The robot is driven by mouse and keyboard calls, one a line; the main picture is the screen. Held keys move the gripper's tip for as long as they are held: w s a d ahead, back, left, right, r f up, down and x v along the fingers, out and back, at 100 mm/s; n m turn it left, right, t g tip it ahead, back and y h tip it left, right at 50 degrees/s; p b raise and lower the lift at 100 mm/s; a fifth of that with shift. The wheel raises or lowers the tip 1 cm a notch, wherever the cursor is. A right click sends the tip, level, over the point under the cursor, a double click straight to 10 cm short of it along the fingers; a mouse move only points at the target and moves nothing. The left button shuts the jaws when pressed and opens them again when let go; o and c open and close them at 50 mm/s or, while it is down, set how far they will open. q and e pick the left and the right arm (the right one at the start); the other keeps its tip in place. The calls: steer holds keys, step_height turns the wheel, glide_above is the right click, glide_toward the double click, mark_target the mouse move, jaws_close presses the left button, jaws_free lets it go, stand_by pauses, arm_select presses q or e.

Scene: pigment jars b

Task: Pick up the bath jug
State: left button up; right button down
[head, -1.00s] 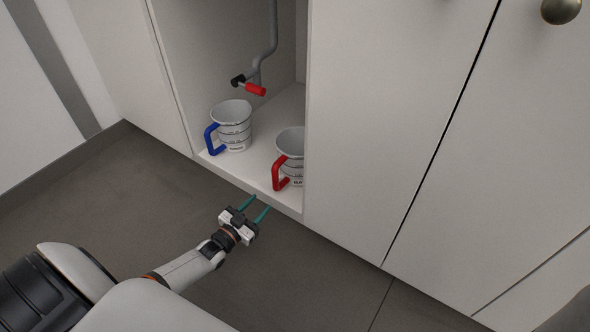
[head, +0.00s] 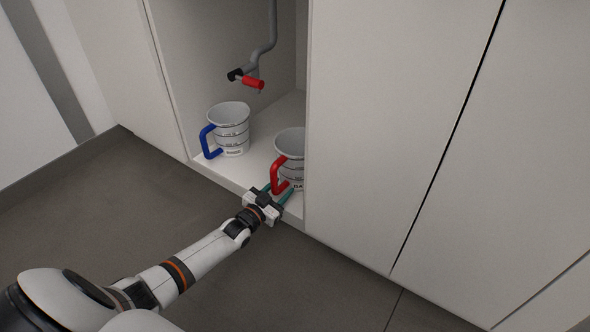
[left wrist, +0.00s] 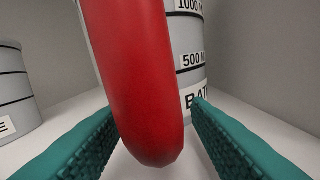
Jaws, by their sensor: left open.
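The jug with the red handle (head: 289,145) stands upright on the cabinet floor, its right side hidden by the cabinet front. My left gripper (head: 281,190) is open at this handle. In the left wrist view its teal fingers (left wrist: 155,135) lie to either side of the handle's lower end, with gaps visible. My right gripper is not in view.
A similar jug with a blue handle (head: 230,128) stands to the left in the cabinet. A grey pipe (head: 271,40) with a red-handled valve (head: 253,82) hangs above. The cabinet front panel (head: 370,120) closes off the right side.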

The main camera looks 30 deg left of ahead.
arm_select(q)
jaws_close()
steer(key=shift+r, duration=0.15)
